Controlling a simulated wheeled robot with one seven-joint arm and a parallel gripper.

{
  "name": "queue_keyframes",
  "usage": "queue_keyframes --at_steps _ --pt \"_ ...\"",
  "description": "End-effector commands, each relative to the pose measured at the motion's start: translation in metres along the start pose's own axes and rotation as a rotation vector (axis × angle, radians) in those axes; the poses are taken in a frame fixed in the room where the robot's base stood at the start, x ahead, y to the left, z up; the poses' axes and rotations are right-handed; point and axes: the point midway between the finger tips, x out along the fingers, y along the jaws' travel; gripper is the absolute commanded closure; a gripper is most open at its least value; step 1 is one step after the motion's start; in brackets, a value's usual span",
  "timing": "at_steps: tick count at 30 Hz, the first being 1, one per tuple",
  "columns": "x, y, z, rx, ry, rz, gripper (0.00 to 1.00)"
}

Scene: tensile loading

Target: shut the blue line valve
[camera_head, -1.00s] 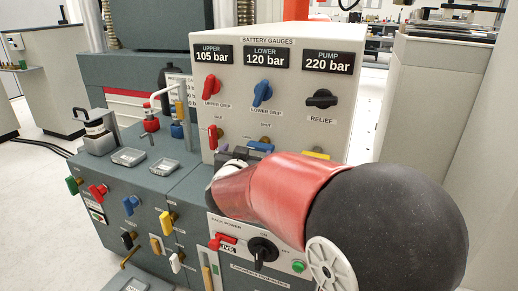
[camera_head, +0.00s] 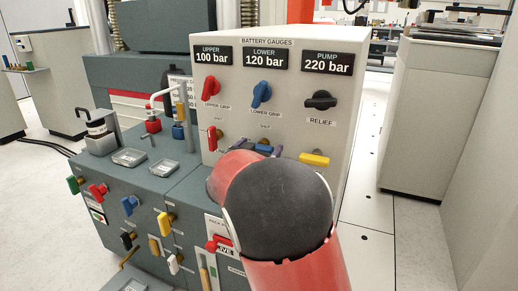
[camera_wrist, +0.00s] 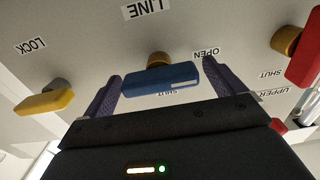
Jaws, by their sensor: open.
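The blue line valve handle (camera_wrist: 162,79) lies crosswise on its brass stem under the LINE label (camera_wrist: 148,8) in the wrist view. An OPEN label (camera_wrist: 206,52) is near one end; a SHUT label beside the handle is partly hidden. My gripper (camera_wrist: 160,70) is open, with one dark purple finger at each end of the handle. A gap shows at the left finger; the right finger is very close, and I cannot tell if it touches. In the head view, the blue handle (camera_head: 263,149) is partly hidden among the fingers, behind my arm.
A red valve (camera_head: 212,137) and a yellow valve (camera_head: 314,159) flank the blue one on the same panel. Above are the upper-grip red (camera_head: 210,88), lower-grip blue (camera_head: 262,93) and black relief (camera_head: 321,99) knobs. The grey bench (camera_head: 150,190) stands at left.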

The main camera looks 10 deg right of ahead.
Motion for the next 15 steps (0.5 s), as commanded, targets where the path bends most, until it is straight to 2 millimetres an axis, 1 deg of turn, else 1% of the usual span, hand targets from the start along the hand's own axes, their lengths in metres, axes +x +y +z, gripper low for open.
queue_keyframes --at_steps 5,6,15 --pt "0.0002 -0.0001 0.0000 0.000 0.000 -0.001 0.05" --pt "0.0002 -0.0001 0.0000 0.000 0.000 -0.001 0.07" --pt "0.0000 -0.0002 0.0000 0.000 0.000 -0.001 0.46"
